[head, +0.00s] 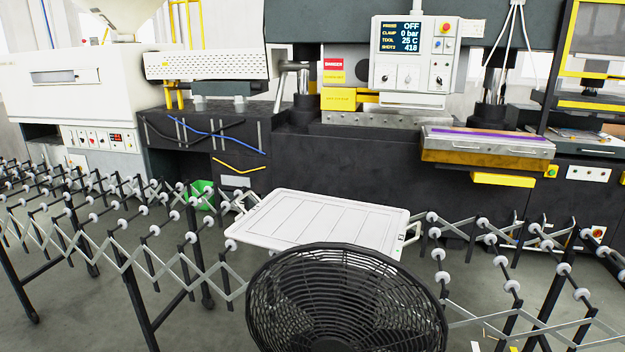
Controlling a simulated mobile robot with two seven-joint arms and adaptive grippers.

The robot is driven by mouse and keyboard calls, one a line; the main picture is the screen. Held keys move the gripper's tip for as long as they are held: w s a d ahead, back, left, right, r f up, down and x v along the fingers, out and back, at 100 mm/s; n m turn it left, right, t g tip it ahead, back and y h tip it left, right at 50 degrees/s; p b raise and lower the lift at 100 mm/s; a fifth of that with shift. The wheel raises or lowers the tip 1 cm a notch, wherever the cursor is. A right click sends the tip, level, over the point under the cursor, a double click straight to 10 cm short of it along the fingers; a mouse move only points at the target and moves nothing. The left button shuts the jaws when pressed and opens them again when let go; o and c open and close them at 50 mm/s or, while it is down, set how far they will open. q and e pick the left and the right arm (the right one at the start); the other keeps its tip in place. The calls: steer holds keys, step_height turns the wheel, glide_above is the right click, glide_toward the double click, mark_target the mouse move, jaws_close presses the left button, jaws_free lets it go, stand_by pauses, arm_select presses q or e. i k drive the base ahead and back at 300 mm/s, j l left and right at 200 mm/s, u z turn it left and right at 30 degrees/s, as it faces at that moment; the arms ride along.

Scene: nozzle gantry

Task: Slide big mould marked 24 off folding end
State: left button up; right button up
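No marking 24 can be read anywhere, so I cannot tell which thing is the big mould. A large white ribbed panel (320,220) with handles at its ends lies flat across the folding roller conveyor (130,250), between its left and right stretches. A block with a steel top and yellow lower part (487,147) sits on the machine's front at the right, with a purple strip on top. Neither of my grippers is in view.
A black fan (346,300) stands in the near foreground and hides part of the panel's near edge. The dark machine (370,170) with a control screen (399,37) stands behind. A green bin (202,194) sits behind the conveyor. Grey floor shows between the conveyor legs.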

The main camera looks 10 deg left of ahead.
mark_target(285, 219)
steer(key=i+j+z, duration=0.1)
steer(key=j+z, duration=0.95)
steer(key=j, duration=1.55)
steer(key=k+j+z, duration=0.15)
steer(key=j, duration=1.5)
steer(key=z, duration=0.05)
